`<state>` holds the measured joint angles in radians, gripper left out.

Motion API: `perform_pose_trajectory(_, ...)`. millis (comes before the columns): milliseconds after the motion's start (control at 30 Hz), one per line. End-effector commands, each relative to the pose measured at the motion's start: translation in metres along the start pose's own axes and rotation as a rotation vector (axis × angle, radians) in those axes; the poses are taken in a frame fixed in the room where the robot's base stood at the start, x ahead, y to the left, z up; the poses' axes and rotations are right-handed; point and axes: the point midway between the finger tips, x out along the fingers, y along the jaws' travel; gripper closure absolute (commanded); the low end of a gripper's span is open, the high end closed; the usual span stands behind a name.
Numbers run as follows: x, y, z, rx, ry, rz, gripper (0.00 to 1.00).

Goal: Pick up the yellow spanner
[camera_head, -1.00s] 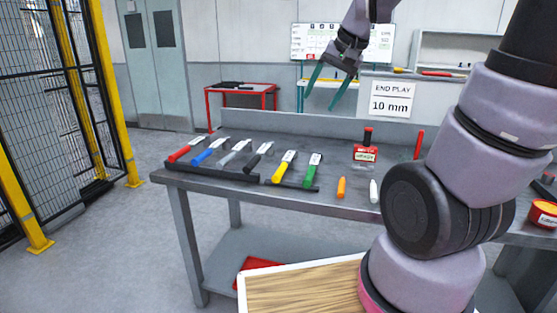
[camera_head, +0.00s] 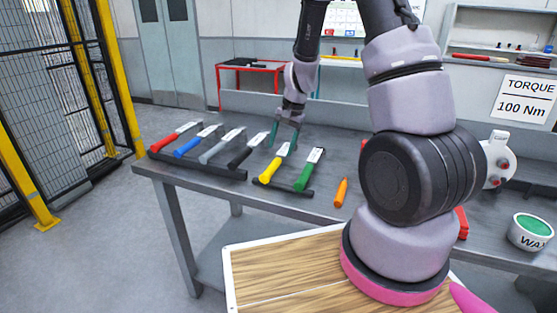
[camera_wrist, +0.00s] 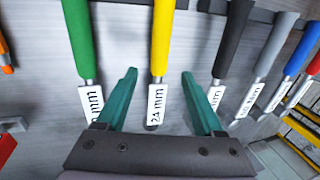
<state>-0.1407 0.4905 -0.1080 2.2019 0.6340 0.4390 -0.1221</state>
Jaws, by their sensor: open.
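The yellow spanner (camera_head: 271,168) lies on the grey workbench, its handle end on a dark rack bar and its white label toward the back. In the wrist view the yellow spanner (camera_wrist: 162,45) runs between the two green fingers, with its label reading 24 mm. My gripper (camera_head: 285,137) is open above the label end of the yellow spanner, and nothing is held. The wrist view shows the gripper (camera_wrist: 160,88) with a finger on either side of the spanner. I cannot tell whether the fingertips touch the bench.
The green spanner (camera_head: 306,175) lies close to the right of the yellow one, and the black spanner (camera_head: 244,153) to its left. Grey, blue and red spanners lie further left. An orange-handled tool (camera_head: 341,192) lies to the right. A WAX tin (camera_head: 531,232) stands at far right.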

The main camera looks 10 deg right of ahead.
Motion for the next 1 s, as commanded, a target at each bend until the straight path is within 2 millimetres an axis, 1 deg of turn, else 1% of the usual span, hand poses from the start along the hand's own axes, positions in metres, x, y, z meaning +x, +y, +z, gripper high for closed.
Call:
perform_pose_trajectory(33,0.007,0.000,0.000,0.001,-0.002,0.001,0.31)
perform_pose_trajectory(267,0.025,0.001,0.002,0.001,-0.002,0.000,0.31)
perform_pose_trajectory(400,0.047,0.002,0.004,0.002,-0.003,0.001,0.31)
perform_pose_trajectory(533,0.063,0.001,0.004,0.000,-0.002,0.001,0.31)
perform_pose_trajectory(667,0.069,0.001,0.004,0.000,0.000,-0.001,0.31)
perform_pose_trajectory(833,0.069,0.000,0.004,-0.001,0.001,-0.001,0.31)
perform_pose_trajectory(867,0.069,0.000,0.004,-0.001,0.000,-0.001,0.35)
perform_pose_trajectory(900,0.069,0.000,0.004,-0.001,0.000,-0.001,0.50)
perform_pose_trajectory(967,0.069,0.000,0.004,-0.001,0.000,-0.001,0.73)
perform_pose_trajectory(1000,0.069,0.000,0.004,-0.001,0.000,-0.001,0.88)
